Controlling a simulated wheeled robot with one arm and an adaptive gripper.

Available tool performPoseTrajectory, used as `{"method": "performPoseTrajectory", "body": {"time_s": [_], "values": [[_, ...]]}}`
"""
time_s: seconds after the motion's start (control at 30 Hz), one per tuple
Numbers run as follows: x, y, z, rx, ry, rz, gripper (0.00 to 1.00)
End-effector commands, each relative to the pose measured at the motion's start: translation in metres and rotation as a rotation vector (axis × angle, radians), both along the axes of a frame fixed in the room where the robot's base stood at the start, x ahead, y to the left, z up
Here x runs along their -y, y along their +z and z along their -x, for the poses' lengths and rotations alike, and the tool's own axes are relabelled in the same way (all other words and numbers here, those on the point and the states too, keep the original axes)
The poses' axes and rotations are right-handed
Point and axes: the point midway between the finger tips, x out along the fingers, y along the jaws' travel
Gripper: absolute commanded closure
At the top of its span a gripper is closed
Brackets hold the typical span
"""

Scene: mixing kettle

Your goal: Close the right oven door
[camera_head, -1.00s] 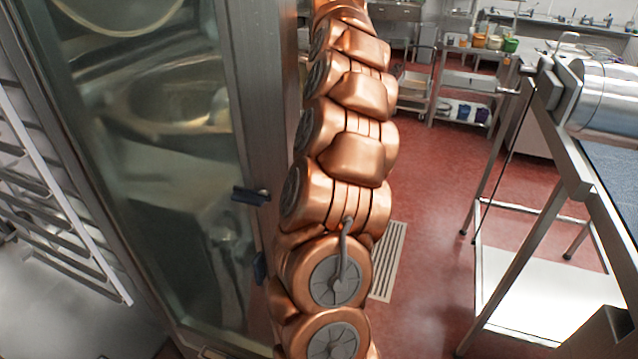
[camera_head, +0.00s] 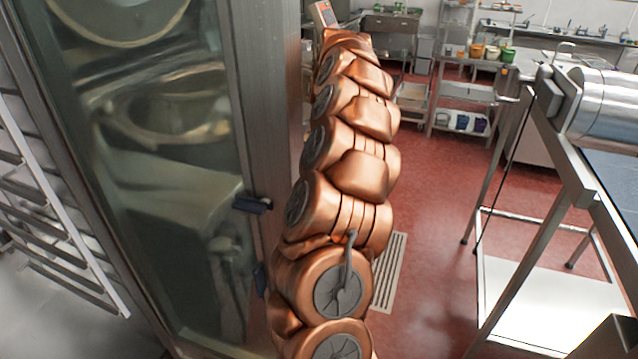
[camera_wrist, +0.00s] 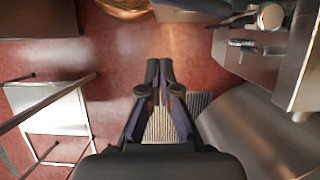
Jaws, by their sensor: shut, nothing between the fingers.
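The oven door (camera_head: 165,150) is a tall glass panel in a steel frame (camera_head: 262,110) on the left of the head view. It stands open beside my copper arm, with white racks showing to its left. A dark latch piece (camera_head: 252,204) sits on the frame's edge. My arm runs upward along the right side of the frame; I cannot tell whether it touches. My gripper (camera_wrist: 159,68) shows in the wrist view, shut and empty above the red floor. It is hidden in the head view.
A steel table frame (camera_head: 545,150) with a low white shelf (camera_head: 550,300) stands on the right. Racks and counters (camera_head: 465,100) line the back. Red floor with a drain grate (camera_head: 390,272) lies clear between. Steel equipment (camera_wrist: 290,65) is at the wrist view's right.

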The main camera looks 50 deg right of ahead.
Motion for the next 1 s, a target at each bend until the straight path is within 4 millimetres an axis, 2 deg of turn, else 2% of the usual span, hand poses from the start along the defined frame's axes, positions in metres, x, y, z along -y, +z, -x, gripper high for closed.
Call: {"method": "performPoseTrajectory", "body": {"time_s": [0.03, 0.17, 0.23, 0.47, 1.0], "values": [[-0.004, -0.011, 0.000, 0.003, 0.003, -0.002, 1.00], [-0.013, -0.029, 0.003, 0.000, 0.007, -0.005, 1.00], [-0.012, -0.029, 0.005, -0.002, 0.002, -0.001, 1.00], [-0.019, -0.046, 0.007, 0.000, 0.002, -0.002, 1.00], [-0.053, -0.045, 0.018, 0.000, 0.000, 0.000, 1.00]]}}
